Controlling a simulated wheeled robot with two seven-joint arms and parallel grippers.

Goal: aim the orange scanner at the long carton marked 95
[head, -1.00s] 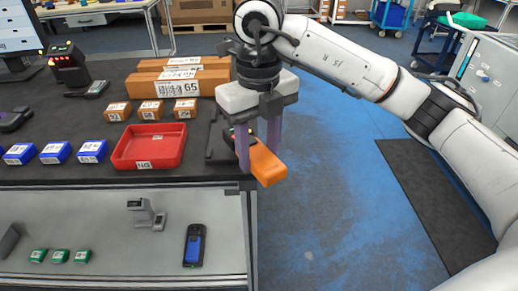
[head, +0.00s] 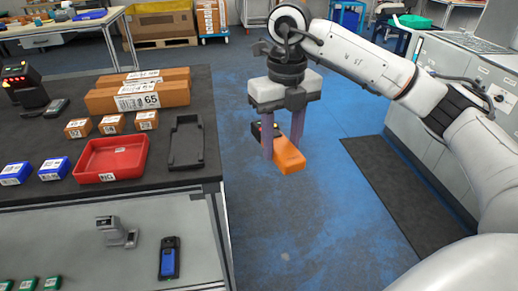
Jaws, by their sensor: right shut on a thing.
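My right gripper (head: 282,143) is shut on the orange scanner (head: 290,156) and holds it in the air over the blue floor, to the right of the table. The scanner's orange end points down and to the right, and its dark end lies behind the fingers. Two long brown cartons lie at the back of the table. The front long carton (head: 100,101) has a label that looks like 65. The rear long carton (head: 175,75) is partly hidden behind it, and I cannot read a 95 on it. My left gripper is out of view.
A black holder (head: 187,140) lies empty at the table's right edge, beside a red tray (head: 80,173). Several small brown boxes (head: 111,125) and blue boxes (head: 54,169) stand nearby. A lower shelf (head: 140,265) holds a blue-screened device (head: 169,260).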

